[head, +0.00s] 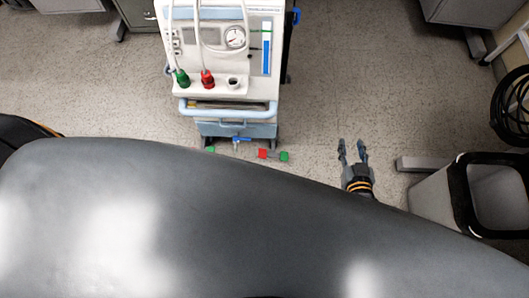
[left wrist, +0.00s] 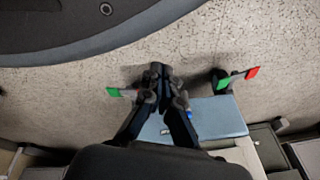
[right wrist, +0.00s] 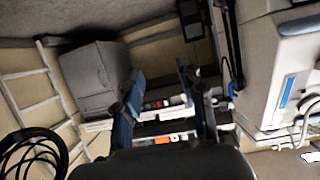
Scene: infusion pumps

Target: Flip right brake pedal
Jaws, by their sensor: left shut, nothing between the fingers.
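The pump cart (head: 230,115) stands upright in the head view, with red and green pedals low at its front. The right brake pedal has a red tab (head: 263,153) and a green tab (head: 284,156). The left pedal shows only a green tab (head: 211,150) there. In the left wrist view my left gripper (left wrist: 160,75) is shut and empty. A pedal's green tab (left wrist: 113,92) sticks out left of its fingers; I cannot tell if they touch. The other pedal, with its red tab (left wrist: 253,72), is to the right. My right gripper (head: 352,152) is open and empty, right of the cart.
A grey bin (head: 430,200) with a black rim stands at the right, with a coiled black cable (head: 512,108) above it. Grey cabinets (head: 470,10) stand at the back. My own dark body covers the lower head view.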

